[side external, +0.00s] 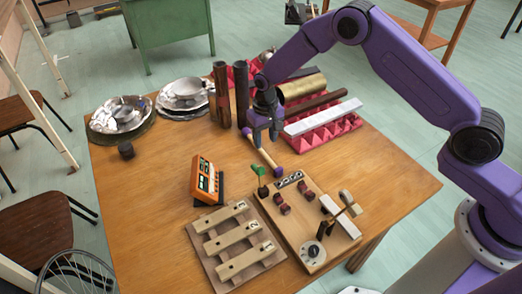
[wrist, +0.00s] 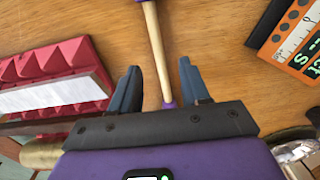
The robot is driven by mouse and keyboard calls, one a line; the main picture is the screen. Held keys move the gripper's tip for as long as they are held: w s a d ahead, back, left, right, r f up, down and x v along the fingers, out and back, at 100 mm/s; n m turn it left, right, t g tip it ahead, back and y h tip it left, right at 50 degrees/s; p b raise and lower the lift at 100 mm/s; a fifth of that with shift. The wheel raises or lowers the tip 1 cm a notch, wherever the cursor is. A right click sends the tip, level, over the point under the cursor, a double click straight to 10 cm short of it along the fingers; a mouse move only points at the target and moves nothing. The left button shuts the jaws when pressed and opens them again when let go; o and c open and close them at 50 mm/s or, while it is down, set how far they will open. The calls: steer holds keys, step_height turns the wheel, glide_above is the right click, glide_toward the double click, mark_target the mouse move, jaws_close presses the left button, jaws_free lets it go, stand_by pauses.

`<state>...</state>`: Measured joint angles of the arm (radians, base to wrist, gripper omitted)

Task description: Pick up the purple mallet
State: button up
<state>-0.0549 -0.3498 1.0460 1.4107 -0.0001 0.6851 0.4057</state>
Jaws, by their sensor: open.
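The purple mallet (side external: 264,155) has a pale wooden handle and purple ends, and lies on the wooden table near its middle. In the wrist view its handle (wrist: 157,50) runs from the top edge down between the fingers, with one purple end close to the gripper body. My gripper (side external: 265,142) is over the mallet, pointing down. In the wrist view my gripper (wrist: 159,85) is open, with one blue finger on each side of the handle and visible gaps to it. I cannot tell the exact height of the fingertips above the table.
Pink foam (side external: 345,126) carrying bars and tubes lies right of the gripper. Dark upright tubes (side external: 241,95) stand behind. An orange device (side external: 206,180), a numbered bar board (side external: 215,262) and a control board (side external: 280,222) stand in front. Metal bowls (side external: 122,114) are at back left.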

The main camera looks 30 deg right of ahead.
mark_target(267, 155)
steer(key=shift+s+d+f, duration=0.1)
steer(key=shift+s+f, duration=0.05)
steer(key=shift+f, duration=1.65)
steer(key=shift+s+d+f, duration=0.1)
steer(key=shift+s+f, duration=0.05)
steer(key=shift+f, duration=1.6)
jaws_close()
